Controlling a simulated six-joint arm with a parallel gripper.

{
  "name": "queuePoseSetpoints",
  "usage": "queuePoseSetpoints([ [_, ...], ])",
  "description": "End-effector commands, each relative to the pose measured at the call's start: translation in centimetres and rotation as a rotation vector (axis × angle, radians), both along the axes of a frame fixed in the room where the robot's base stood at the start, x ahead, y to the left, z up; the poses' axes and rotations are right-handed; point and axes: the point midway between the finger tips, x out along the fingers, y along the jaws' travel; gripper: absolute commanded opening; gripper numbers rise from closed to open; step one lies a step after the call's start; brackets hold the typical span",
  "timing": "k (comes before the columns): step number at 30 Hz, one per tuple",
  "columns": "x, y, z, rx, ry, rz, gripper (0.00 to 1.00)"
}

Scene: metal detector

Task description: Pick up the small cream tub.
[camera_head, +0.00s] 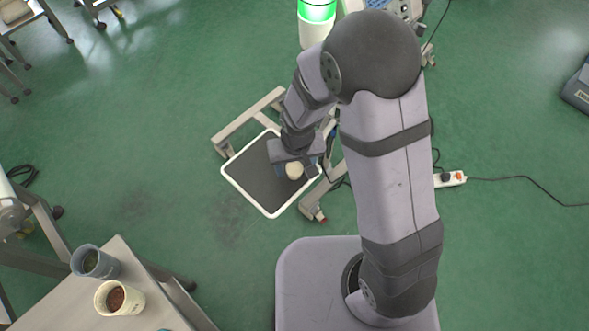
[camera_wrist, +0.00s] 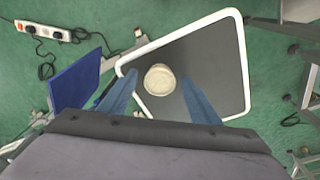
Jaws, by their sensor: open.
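The small cream tub (camera_head: 294,170) stands on a dark square tray with a white rim (camera_head: 231,174), close to my gripper (camera_head: 295,172). In the wrist view the tub (camera_wrist: 159,80) is a round cream shape seen from above, on the dark tray (camera_wrist: 215,60). The two blue fingers of my gripper (camera_wrist: 160,98) are spread apart, one on each side of the tub in the picture. The tub lies a little beyond the fingertips in that view. I cannot tell whether the fingers reach down to its height.
A table at the lower left holds a grey cup (camera_head: 95,262) and a cream cup (camera_head: 119,298) with dark contents. A blue panel (camera_wrist: 76,74) stands left of the tray in the wrist view. A power strip (camera_head: 450,179) and cables lie on the green floor.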

Motion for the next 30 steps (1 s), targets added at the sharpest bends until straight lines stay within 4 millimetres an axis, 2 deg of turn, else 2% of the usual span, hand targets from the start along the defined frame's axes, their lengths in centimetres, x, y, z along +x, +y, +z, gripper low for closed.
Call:
queuePoseSetpoints([
  [2,0.0,0.0,0.0,0.0,0.0,0.0,0.57],
  [3,0.0,0.0,0.0,0.0,0.0,0.0,0.52],
  [8,0.0,0.0,0.0,0.0,0.001,0.0,0.15],
  [22,0.0,0.0,0.5,0.0,0.0,0.0,0.15],
  [26,0.1,0.0,1.8,0.001,-0.002,-0.001,0.15],
  [30,0.1,0.1,4.0,0.002,-0.005,0.0,0.15],
])
